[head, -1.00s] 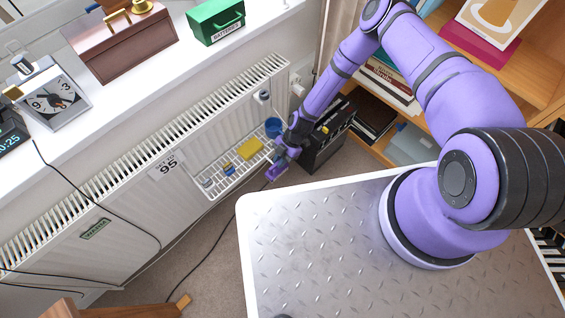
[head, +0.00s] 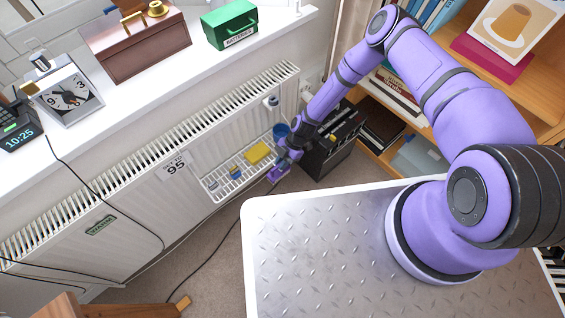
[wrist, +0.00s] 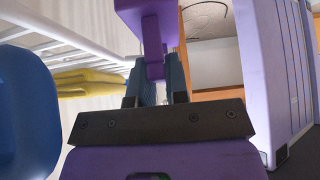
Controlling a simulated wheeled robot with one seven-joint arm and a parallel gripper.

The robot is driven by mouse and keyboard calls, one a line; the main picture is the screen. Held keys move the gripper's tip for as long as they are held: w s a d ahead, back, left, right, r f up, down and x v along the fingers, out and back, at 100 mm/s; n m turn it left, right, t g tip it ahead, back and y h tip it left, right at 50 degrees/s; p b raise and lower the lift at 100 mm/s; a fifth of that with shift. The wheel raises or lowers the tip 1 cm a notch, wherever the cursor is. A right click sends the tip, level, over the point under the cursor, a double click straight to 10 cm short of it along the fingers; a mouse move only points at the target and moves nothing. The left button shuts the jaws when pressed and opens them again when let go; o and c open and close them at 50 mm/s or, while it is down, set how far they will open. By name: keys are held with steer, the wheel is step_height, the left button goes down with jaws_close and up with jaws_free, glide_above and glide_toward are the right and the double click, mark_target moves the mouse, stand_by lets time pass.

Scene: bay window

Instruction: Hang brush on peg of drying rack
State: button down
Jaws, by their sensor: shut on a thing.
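The brush, a purple piece (wrist: 152,42), is between the fingers of my gripper (wrist: 157,88) in the wrist view. Its far end runs out of the top of that frame. In the head view my gripper (head: 285,160) is small, with the purple brush (head: 275,174) at its tip, just off the right end of the white wire drying rack (head: 212,195). The rack hangs on the front of the radiator. White rack wires (wrist: 58,32) also show at upper left in the wrist view. I cannot make out which part is the peg.
A yellow block (head: 258,152) and small blue items lie in the rack. A blue cup (head: 281,131) is close beside my gripper and fills the left of the wrist view (wrist: 28,115). A dark box (head: 330,150) stands right of the gripper, before the bookshelf.

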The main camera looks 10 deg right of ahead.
steer(key=shift+w+a+f, duration=0.2)
steer(key=shift+a, duration=0.1)
steer(key=c, duration=1)
jaws_free()
steer(key=shift+a, duration=0.1)
steer(key=shift+c, duration=0.2)
steer(key=v, duration=1.1)
steer(key=shift+w+r, duration=0.1)
steer(key=shift+r, duration=0.05)
